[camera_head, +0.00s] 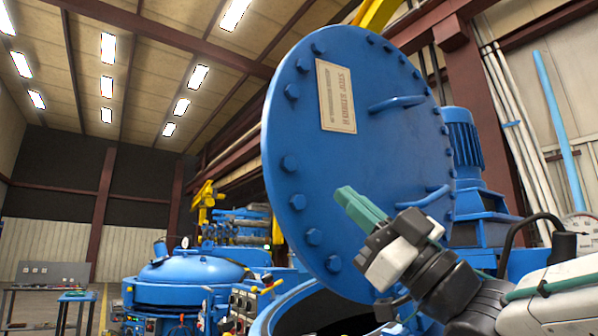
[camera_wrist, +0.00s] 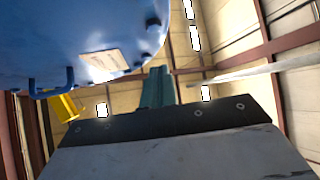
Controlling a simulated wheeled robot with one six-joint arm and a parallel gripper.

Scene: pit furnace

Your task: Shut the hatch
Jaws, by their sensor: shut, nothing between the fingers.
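The hatch (camera_head: 345,170) is a large round blue lid with bolts around its rim, a label plate and two bar handles. It stands open, tilted up above the dark round opening of the furnace (camera_head: 285,318). My gripper (camera_head: 346,193) has teal fingers, shut and empty, in front of the lower middle of the hatch face. I cannot tell whether the fingertips touch it. In the wrist view the hatch (camera_wrist: 60,35) fills the upper left, with its label and one handle visible. The gripper (camera_wrist: 158,72) points up past its edge there.
A blue motor housing (camera_head: 465,150) stands behind the hatch at right. Another blue vessel with a domed lid (camera_head: 190,275) stands at left, near control boxes (camera_head: 243,302). A blue table (camera_head: 77,296) is at far left. White pipes (camera_head: 510,130) run up the right wall.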

